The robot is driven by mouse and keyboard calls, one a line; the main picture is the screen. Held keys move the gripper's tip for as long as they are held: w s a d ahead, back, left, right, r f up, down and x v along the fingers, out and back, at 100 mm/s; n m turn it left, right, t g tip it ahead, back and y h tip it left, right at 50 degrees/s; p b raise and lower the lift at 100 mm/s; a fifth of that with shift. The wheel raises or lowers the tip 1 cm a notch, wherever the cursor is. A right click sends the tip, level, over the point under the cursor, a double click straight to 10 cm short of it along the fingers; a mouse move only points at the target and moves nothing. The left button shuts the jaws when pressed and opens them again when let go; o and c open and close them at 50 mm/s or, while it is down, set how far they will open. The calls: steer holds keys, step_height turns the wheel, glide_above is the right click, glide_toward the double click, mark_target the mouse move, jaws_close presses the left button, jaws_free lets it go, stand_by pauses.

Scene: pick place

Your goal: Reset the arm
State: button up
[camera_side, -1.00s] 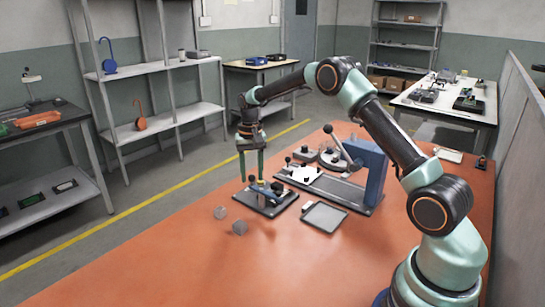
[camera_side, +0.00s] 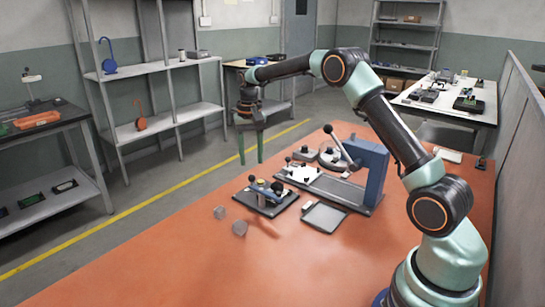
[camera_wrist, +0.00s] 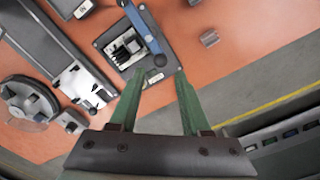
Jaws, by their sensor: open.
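My gripper (camera_side: 250,160) is open and empty, raised above the far left edge of the orange table. Its two green fingers point down, well apart, in the side view. In the wrist view my gripper (camera_wrist: 158,85) shows both green fingers spread with nothing between the tips. A small fixture on a dark plate (camera_side: 266,196) sits on the table below and to the right of my gripper. The fixture also shows in the wrist view (camera_wrist: 128,42), beyond the fingertips.
A blue upright press (camera_side: 370,172) with a lever and a white plate (camera_side: 305,178) stand behind. The orange table's front (camera_side: 180,265) is clear.

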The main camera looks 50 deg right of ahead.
steer(key=shift+r, duration=0.15)
steer(key=s+a+r+n+t, duration=0.35)
steer(key=s+a+r, duration=0.45)
steer(key=s+r, duration=0.3)
steer(key=s+a+n+t, duration=0.2)
steer(key=s+a+n, duration=0.2)
steer(key=s, duration=0.8)
steer(key=shift+s+a+f, duration=0.3)
steer(key=shift+a+f, duration=0.05)
steer(key=shift+f, duration=0.1)
